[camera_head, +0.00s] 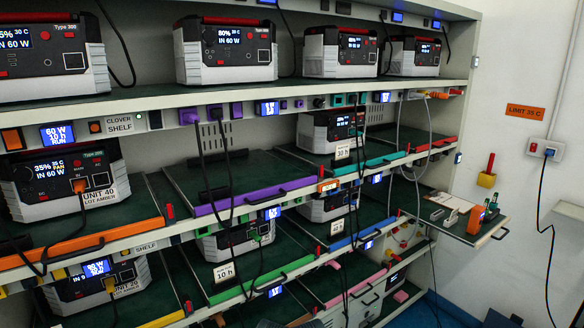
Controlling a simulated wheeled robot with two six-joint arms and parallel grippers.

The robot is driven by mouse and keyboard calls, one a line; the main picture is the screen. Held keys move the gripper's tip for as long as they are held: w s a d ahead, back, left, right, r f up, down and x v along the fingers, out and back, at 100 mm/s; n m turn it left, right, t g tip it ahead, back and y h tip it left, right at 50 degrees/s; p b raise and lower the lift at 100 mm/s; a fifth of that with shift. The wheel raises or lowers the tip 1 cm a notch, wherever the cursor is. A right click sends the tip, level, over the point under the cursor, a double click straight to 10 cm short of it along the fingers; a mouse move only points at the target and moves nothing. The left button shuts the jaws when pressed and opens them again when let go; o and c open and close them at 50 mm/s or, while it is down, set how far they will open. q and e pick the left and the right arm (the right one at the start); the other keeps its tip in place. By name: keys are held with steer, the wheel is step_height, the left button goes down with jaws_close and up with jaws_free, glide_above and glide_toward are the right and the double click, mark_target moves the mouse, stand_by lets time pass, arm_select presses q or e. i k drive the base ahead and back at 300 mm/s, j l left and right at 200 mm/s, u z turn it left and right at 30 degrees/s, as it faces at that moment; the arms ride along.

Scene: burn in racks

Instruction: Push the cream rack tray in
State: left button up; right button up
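A dark green tray with a pale, cream-looking front edge (491,233) juts out of the rack at the right, well past the fronts of the trays beside it. On it lie an orange handheld device (477,218), a light grey block-like item (450,219) and a few small pale items. A thin handle shows at its front right corner. Neither of my grippers is in view, and nothing touches the tray's front edge.
The rack holds power units on several shelves, with purple (255,197), teal (370,163), orange (85,242) and green (262,278) tray fronts. Black cables hang before the middle trays. Pale cables hang near the jutting tray. Floor to its right is open.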

mark_target(436, 217)
steer(key=z, duration=1.4)
